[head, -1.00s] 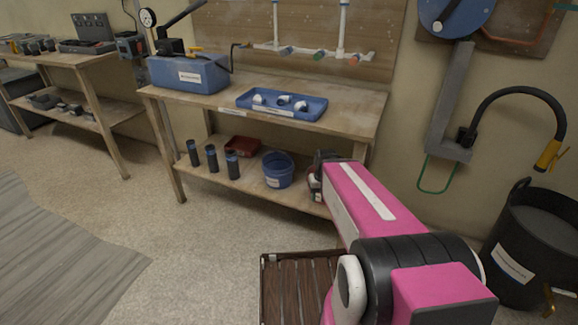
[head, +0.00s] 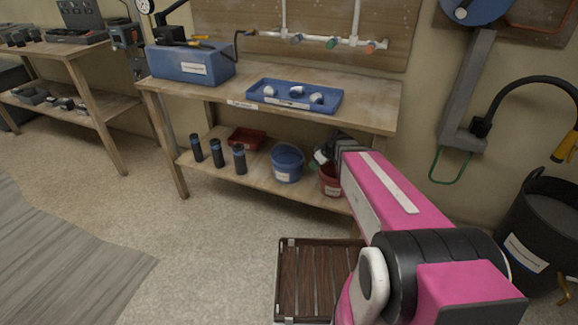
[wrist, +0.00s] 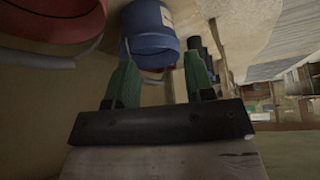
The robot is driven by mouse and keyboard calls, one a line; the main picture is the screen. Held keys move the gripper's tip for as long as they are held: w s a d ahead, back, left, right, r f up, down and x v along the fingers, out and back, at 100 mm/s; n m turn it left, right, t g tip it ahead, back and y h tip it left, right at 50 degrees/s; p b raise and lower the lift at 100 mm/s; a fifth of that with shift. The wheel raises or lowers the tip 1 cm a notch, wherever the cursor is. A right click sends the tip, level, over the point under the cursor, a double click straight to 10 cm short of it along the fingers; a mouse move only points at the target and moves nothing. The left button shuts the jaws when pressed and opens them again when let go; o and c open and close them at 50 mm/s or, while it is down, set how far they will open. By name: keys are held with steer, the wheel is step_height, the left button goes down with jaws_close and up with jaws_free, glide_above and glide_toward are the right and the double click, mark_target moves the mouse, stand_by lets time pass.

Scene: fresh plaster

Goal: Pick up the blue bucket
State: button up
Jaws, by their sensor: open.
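The blue bucket (head: 287,164) stands upright on the lower shelf of the workbench, with a white label on its front. It also shows in the wrist view (wrist: 150,38), ahead of the fingers, with its grey handle hanging at the side. My gripper (wrist: 158,80) is open, with two green fingers apart and nothing between them; the bucket is beyond the fingertips. In the head view my gripper (head: 324,153) is at the shelf, right of the bucket and above a red bucket (head: 330,182), partly hidden by my pink arm.
The red bucket also fills the upper left of the wrist view (wrist: 50,20), close to my gripper. Left of the blue bucket are several dark cylinders (head: 218,153) and a red tray (head: 246,139). The benchtop (head: 215,92) overhangs the shelf. A slatted wooden platform (head: 312,280) lies below.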

mark_target(288, 144)
steer(key=w+a+r+n+t+y, duration=0.1)
steer(key=w+a+n+t, duration=0.1)
steer(key=w+a+n, duration=0.35)
steer(key=w+a+r+n+t+y, duration=0.1)
steer(key=w+a+n+t+y, duration=0.1)
steer(key=w, duration=0.6)
steer(key=x, duration=1)
steer(key=shift+w+f, duration=0.1)
steer(key=shift+f, duration=0.25)
jaws_close()
